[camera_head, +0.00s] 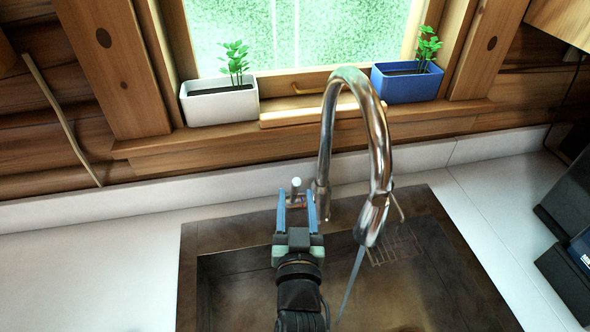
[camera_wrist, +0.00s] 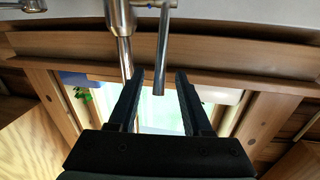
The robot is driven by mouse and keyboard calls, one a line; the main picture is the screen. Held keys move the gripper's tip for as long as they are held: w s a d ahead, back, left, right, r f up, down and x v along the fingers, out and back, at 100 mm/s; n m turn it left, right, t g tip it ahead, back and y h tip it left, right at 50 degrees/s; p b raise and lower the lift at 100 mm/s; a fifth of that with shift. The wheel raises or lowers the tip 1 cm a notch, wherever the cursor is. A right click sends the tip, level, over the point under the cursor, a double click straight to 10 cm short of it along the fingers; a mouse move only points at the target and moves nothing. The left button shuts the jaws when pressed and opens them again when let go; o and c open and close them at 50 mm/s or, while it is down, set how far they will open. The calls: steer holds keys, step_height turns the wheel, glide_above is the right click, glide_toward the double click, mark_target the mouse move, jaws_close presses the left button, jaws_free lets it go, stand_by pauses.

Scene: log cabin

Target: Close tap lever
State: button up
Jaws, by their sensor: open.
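The chrome tap (camera_head: 379,150) arches over the sink, and a thin stream of water (camera_head: 351,285) falls from its spout. The tap lever (camera_head: 296,184) is a short metal rod at the left of the tap's base. My gripper (camera_head: 297,200) is open over the back left of the sink, its fingertips close to the lever. In the wrist view, which looks inverted, the lever (camera_wrist: 163,50) hangs between the two finger lines of my gripper (camera_wrist: 159,75), with gaps on both sides. The tap's pipe (camera_wrist: 121,40) stands beside it, left of the fingers. Contact with the lever is not visible.
The dark sink (camera_head: 220,265) lies below, with a wire rack (camera_head: 397,247) at its back right. A white planter (camera_head: 220,104) and a blue planter (camera_head: 407,85) stand on the windowsill. The counter (camera_head: 130,270) at the left is clear. Dark objects (camera_head: 570,265) stand at the right.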

steer(key=shift+w+p, duration=0.95)
steer(key=shift+w, duration=2.5)
jaws_close()
